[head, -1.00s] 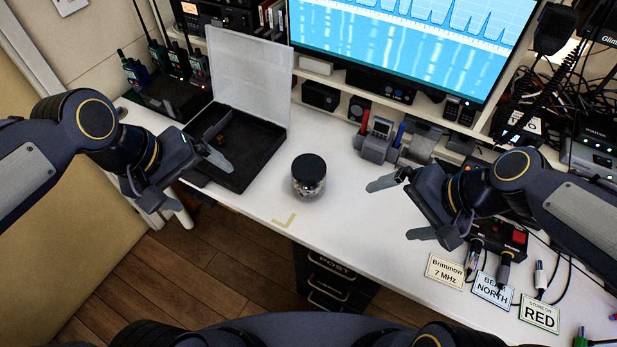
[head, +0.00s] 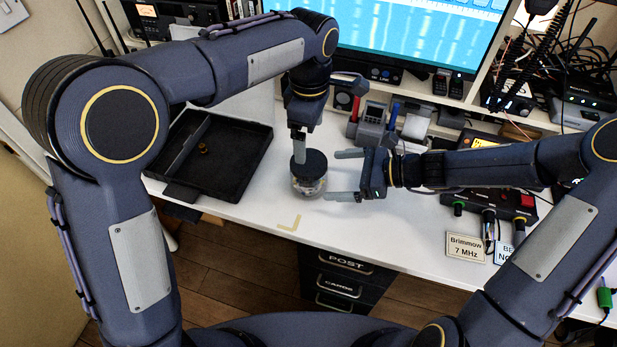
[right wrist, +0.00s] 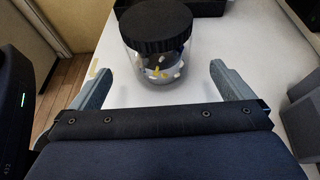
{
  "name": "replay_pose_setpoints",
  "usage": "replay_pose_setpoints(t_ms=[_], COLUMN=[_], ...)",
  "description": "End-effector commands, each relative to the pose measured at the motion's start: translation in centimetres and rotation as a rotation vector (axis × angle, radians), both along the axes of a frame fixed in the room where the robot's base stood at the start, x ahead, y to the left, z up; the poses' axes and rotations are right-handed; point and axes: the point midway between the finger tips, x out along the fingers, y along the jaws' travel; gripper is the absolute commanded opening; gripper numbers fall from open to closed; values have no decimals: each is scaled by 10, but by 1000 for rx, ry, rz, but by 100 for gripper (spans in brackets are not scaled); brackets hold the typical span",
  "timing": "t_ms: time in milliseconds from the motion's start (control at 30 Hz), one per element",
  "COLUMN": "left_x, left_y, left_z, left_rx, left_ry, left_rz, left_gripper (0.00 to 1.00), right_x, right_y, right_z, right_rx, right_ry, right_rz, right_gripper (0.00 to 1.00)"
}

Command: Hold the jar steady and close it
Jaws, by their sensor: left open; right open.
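The clear glass jar (head: 308,188) stands upright on the white desk with small bits inside. Its black lid (head: 307,161) sits on top; I cannot tell how tight it is. In the right wrist view the jar (right wrist: 158,66) and its ribbed lid (right wrist: 153,27) are just ahead, between the lines of the two fingers. My right gripper (head: 345,176) is open and level at the jar's right, its fingertips short of the glass. My left gripper (head: 320,125) is open above and behind the jar, with one finger pointing down by the lid; contact is unclear.
A black open tray (head: 240,185) with a small brass piece (head: 203,148) lies left of the jar. A switch box (head: 495,203) and label cards (head: 466,247) are at right. The desk's front edge is close.

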Motion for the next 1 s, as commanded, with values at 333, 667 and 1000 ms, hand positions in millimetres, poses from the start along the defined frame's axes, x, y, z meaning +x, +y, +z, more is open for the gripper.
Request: replay_pose_setpoints(t_ms=[333, 667, 1000], left_x=[0, 0, 0], left_y=[1, 1, 1], left_z=[0, 0, 0], left_rx=[-1, -1, -2], left_ry=[0, 0, 1], left_rz=[-1, -2, -2], left_gripper=[93, 93, 93], right_x=[1, 11, 17], right_y=[6, 50, 70], right_z=[-2, -21, -29], right_rx=[-2, -2, -3], right_ry=[-3, -2, -5], right_rz=[5, 7, 3], right_gripper=[100, 100, 100])
